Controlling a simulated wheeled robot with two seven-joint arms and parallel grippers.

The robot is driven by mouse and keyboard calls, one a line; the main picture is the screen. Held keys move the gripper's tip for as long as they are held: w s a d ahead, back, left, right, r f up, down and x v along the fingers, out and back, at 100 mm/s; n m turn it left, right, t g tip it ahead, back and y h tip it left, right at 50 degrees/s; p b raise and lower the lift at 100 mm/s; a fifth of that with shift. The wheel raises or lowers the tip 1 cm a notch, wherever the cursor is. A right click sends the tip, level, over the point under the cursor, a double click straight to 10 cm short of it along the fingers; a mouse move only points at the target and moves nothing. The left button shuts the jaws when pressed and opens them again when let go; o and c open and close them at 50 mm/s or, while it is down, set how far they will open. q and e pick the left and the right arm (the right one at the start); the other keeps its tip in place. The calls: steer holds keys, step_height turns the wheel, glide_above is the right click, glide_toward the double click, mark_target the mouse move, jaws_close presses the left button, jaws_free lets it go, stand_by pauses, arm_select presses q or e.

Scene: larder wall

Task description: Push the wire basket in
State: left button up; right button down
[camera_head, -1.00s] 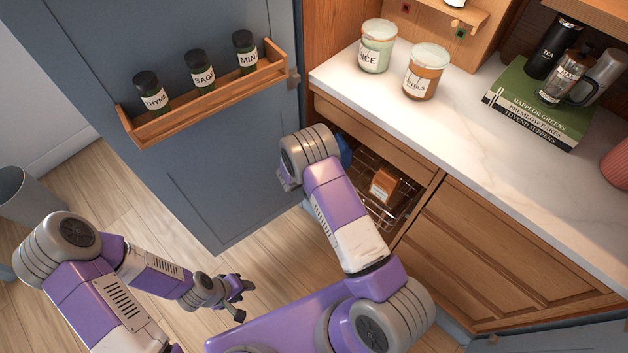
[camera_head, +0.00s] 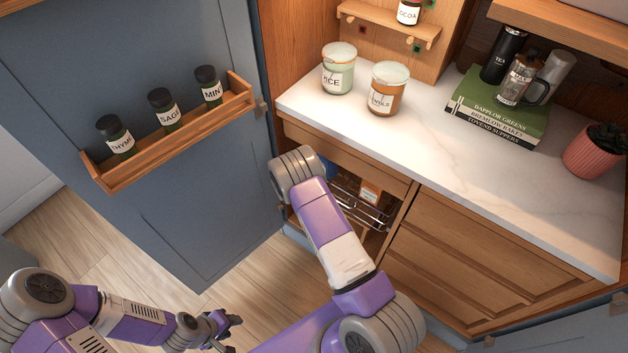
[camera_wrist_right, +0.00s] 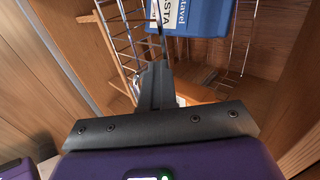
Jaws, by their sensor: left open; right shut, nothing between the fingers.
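The wire basket (camera_head: 372,214) sits low in the cabinet opening under the counter, partly hidden by my right arm. It holds a brown box (camera_head: 370,189) with a white label and a blue pasta box, which shows large in the right wrist view (camera_wrist_right: 196,20). Basket wires (camera_wrist_right: 122,42) also show there. My right gripper (camera_wrist_right: 154,68) is shut and empty, its tips close to the basket's wires and just below the blue box; contact is unclear. In the head view my arm hides it. My left gripper (camera_head: 233,334) is open and empty, low over the floor.
A blue door (camera_head: 150,215) with a spice rack (camera_head: 175,146) stands open at left. The white counter (camera_head: 420,145) above carries jars, books (camera_head: 500,108) and a potted plant (camera_head: 594,152). A wooden cabinet front (camera_head: 480,255) is right of the basket. Wooden walls flank the opening.

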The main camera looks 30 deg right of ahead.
steer(key=shift+d+r, duration=0.15)
steer(key=shift+d, duration=0.2)
steer(key=s+a+r+p, duration=0.4)
steer(key=a+r, duration=0.2)
steer(key=a, duration=0.5)
steer(key=shift+s+r, duration=0.15)
steer(key=shift+r, duration=0.15)
steer(key=shift+a, duration=0.1)
